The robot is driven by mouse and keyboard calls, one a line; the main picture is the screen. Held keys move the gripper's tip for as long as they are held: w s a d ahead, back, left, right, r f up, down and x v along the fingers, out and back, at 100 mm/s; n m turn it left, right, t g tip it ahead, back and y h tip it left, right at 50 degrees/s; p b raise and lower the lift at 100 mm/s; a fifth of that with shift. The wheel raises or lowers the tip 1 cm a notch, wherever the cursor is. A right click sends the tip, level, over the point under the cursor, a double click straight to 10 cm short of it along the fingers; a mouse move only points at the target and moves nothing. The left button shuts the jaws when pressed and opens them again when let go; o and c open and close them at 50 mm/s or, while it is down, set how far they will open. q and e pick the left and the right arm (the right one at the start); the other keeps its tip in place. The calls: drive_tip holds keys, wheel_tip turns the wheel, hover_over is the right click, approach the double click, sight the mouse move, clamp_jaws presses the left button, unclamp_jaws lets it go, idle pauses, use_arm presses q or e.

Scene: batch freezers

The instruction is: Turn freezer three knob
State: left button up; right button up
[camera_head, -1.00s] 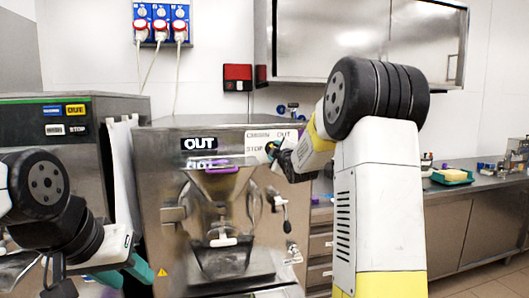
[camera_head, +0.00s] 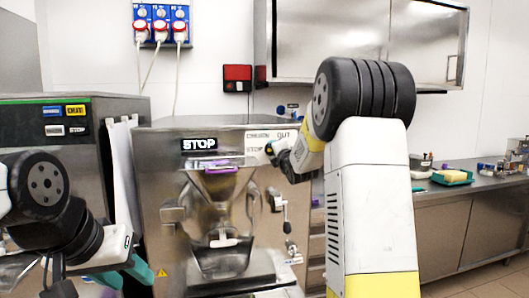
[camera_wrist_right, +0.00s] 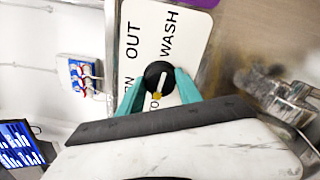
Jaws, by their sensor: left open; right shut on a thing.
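My left gripper (camera_head: 128,274) is open and empty at the lower left.
Another freezer (camera_head: 80,112) with several labels stands at the left. A steel counter (camera_head: 455,190) with a teal-and-yellow item (camera_head: 452,177) is at the right. Blue wall sockets (camera_head: 160,14) with red-and-white plugs are above. A lever handle (camera_head: 284,205) sits below the right gripper.

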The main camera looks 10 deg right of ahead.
drive_tip(key=shift+r+n, duration=0.15)
drive_tip(key=shift+n, duration=0.35)
drive_tip(key=o, duration=1.4)
drive_tip(key=shift+w, duration=0.15)
drive_tip(key=shift+c, duration=0.2)
drive_tip(key=s, duration=0.8)
drive_tip(key=shift+d, duration=0.1)
